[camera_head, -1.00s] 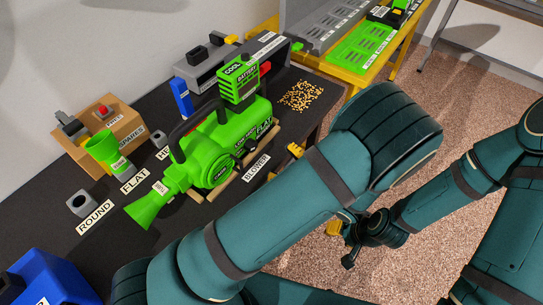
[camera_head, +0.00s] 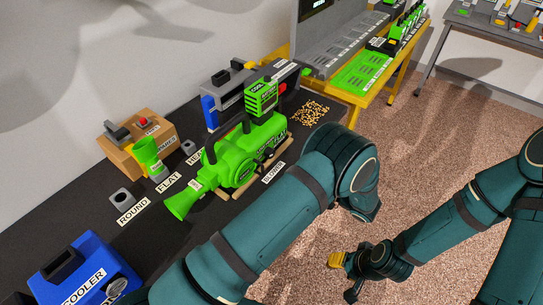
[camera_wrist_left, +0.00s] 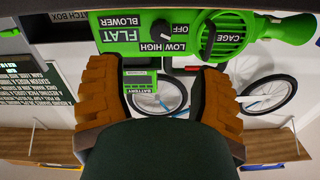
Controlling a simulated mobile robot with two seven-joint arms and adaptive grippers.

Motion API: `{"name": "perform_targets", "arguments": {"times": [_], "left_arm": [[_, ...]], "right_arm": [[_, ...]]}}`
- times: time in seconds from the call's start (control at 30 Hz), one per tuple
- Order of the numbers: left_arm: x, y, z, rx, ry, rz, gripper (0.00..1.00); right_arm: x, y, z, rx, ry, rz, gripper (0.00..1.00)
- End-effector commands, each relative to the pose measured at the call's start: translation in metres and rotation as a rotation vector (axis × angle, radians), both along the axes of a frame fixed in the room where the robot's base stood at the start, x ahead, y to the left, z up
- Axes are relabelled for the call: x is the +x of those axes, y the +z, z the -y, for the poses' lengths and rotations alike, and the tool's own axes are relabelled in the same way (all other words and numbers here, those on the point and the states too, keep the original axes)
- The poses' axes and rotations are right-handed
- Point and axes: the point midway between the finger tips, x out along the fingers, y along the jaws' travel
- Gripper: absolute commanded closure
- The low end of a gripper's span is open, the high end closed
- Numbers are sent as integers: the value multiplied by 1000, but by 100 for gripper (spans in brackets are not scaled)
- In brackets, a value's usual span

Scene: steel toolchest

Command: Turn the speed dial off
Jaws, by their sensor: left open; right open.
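The green blower (camera_head: 240,158) rests on the dark bench, its nozzle toward the lower left. The left wrist view shows its side label (camera_wrist_left: 122,36) and the black speed dial (camera_wrist_left: 161,29), with OFF, LOW and HIGH marked around it. The dial's exact setting is too small to tell. My left gripper (camera_wrist_left: 160,88) is open with its orange fingers apart; the dial is ahead, between and beyond the fingertips, with no contact visible. In the head view my left arm hides this gripper. My right gripper (camera_head: 343,275) is open and empty above the floor, away from the bench.
A blue cooler box (camera_head: 85,275) stands at the bench's near left. A cardboard spares box (camera_head: 135,155) and a grey nozzle (camera_head: 121,199) are left of the blower. Loose yellow pellets (camera_head: 310,112) lie beyond it. A yellow-framed table (camera_head: 350,95) stands behind.

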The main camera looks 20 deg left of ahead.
Motion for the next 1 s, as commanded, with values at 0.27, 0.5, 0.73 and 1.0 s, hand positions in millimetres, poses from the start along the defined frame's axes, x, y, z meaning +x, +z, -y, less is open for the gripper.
{"name": "perform_targets", "arguments": {"times": [0.27, 0.5, 0.73, 1.0], "left_arm": [[19, 0, -53, -1, 3, 2, 35], [32, 0, -90, -1, 2, 2, 35], [39, 0, -106, -2, 0, 2, 35], [39, 0, -108, -2, 0, 2, 35]], "right_arm": [[0, -1, 0, 0, 0, -1, 53], [-1, -2, 0, 0, 2, -2, 53], [-1, -3, 0, 0, 2, -2, 53], [-1, -3, 0, 0, 2, -2, 53]]}}
